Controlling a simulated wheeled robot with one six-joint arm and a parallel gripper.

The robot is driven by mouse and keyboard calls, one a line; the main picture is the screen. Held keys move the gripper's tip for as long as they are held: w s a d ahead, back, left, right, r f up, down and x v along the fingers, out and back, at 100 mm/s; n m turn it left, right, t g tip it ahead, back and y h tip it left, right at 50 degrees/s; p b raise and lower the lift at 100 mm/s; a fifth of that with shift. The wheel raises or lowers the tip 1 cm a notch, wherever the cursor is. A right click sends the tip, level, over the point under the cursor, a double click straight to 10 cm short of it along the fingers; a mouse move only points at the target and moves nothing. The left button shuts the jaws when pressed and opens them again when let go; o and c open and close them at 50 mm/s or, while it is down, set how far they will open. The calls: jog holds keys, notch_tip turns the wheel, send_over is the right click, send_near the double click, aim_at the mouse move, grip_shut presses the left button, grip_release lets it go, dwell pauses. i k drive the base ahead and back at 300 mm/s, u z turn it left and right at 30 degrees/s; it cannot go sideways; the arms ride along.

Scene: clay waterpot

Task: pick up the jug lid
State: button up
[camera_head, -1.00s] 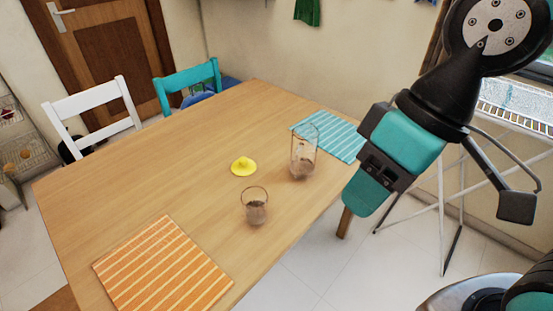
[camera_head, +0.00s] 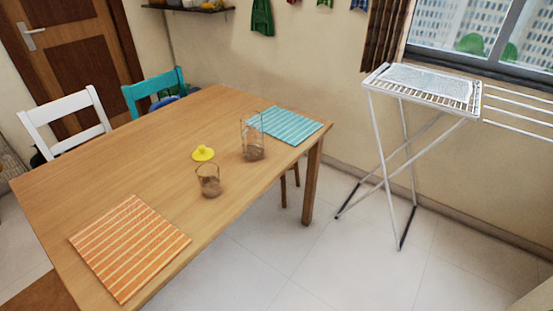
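A small yellow lid (camera_head: 203,153) with a knob on top lies on the wooden table (camera_head: 130,165). A clear glass jug (camera_head: 252,140) with something brownish in its lower part stands to the right of the lid. A shorter clear glass (camera_head: 208,181) with similar brownish contents stands just in front of the lid. The lid is apart from both vessels. My gripper and arm are not in view.
An orange striped mat (camera_head: 128,245) lies at the table's near left and a teal striped mat (camera_head: 290,125) at its far right. A white chair (camera_head: 70,120) and a teal chair (camera_head: 152,85) stand behind. A drying rack (camera_head: 420,92) stands right. Floor between is clear.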

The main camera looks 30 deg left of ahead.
aim_at(203, 154)
jog(key=u, duration=0.8)
jog(key=i, duration=1.45)
jog(key=u, duration=1.7)
jog(key=i, duration=0.45)
jog(key=u, duration=0.5)
